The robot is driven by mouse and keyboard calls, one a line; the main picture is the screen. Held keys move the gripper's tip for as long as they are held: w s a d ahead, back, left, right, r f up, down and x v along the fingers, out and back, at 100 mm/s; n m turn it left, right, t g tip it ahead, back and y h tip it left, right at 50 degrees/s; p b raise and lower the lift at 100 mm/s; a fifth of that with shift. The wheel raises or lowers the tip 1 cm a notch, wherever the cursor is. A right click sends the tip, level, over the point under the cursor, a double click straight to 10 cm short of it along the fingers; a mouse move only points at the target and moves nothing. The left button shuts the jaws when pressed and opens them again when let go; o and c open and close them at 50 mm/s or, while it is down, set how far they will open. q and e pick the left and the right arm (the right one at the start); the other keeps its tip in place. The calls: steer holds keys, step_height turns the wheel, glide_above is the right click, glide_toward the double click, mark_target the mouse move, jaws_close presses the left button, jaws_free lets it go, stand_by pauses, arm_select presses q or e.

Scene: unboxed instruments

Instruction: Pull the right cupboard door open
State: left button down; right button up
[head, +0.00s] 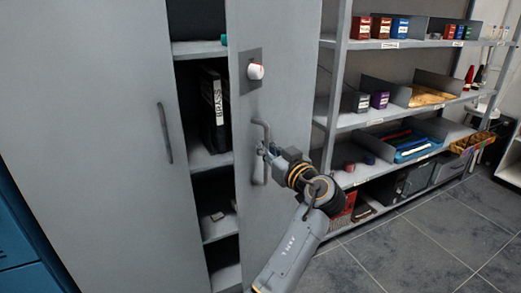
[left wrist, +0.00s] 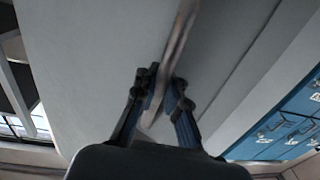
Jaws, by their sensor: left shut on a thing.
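The grey right cupboard door (head: 285,75) stands partly open in the head view, swung outward, with shelves showing in the gap to its left. Its bent metal handle (head: 257,178) is on the door's left side, below a white round knob (head: 256,71). My left gripper (head: 266,150) is shut on this handle. In the left wrist view the handle bar (left wrist: 180,40) runs between the two dark fingers (left wrist: 160,92), with the grey door surface behind. My right gripper is in neither view.
The left cupboard door (head: 110,100) is shut, with its own handle (head: 165,132). Inside, a black binder (head: 213,110) stands on a shelf. An open rack (head: 340,70) with boxes and trays stands to the right of the door. Tiled floor (head: 430,240) is clear at lower right.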

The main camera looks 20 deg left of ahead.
arm_select(q)
steer(key=shift+f, duration=0.2)
steer(key=c, duration=1.4)
jaws_free()
steer(key=shift+s+a, duration=0.1)
steer(key=shift+s, duration=0.05)
steer(key=shift+r, duration=0.15)
steer(key=shift+r, duration=0.1)
